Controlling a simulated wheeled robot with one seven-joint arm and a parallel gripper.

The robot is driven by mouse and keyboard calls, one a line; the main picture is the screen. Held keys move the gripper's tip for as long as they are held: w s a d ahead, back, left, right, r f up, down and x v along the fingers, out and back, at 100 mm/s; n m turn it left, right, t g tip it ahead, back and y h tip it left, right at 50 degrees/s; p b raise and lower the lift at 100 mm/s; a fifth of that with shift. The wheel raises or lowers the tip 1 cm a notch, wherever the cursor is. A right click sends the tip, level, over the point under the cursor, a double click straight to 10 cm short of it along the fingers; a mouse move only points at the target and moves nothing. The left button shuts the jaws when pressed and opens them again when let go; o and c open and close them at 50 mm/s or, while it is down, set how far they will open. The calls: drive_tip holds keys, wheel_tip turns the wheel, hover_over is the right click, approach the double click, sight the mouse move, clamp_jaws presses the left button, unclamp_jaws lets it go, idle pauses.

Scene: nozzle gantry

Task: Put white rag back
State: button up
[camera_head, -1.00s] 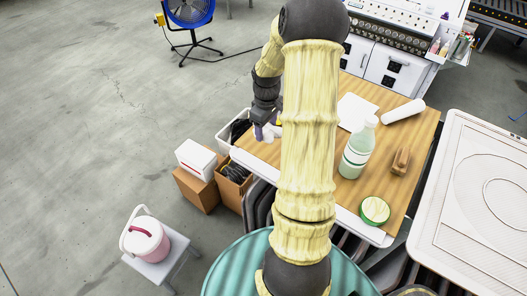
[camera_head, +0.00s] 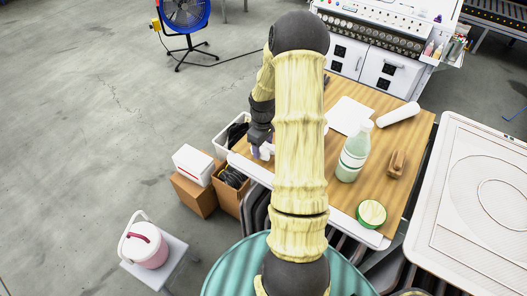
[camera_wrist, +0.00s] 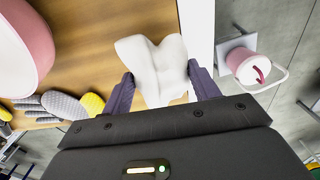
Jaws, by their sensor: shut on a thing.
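The white rag (camera_wrist: 155,65) is bunched between the two dark purple fingers of my gripper (camera_wrist: 163,92) in the wrist view. My gripper is shut on it, and its folds stick up past the fingertips. In the head view my gripper (camera_head: 261,152) is by the left edge of the wooden worktable (camera_head: 398,172), with a bit of the rag (camera_head: 268,149) showing beside the fingers. My arm hides part of the tabletop there. I cannot tell whether the rag touches the table.
Gloves (camera_wrist: 60,104) and a pink-sided container (camera_wrist: 30,50) lie close by. A pink bucket (camera_head: 146,246) stands on a stool.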

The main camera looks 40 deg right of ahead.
sight(263, 152)
drive_tip(key=shift+f, duration=1.75)
drive_tip(key=shift+f, duration=0.2)
drive_tip(key=o, duration=0.9)
drive_tip(key=shift+o, duration=0.2)
drive_tip(key=shift+r, duration=0.1)
wheel_tip(263, 152, up, 12)
drive_tip(key=shift+r+b, duration=0.15)
drive_tip(key=shift+b, duration=0.55)
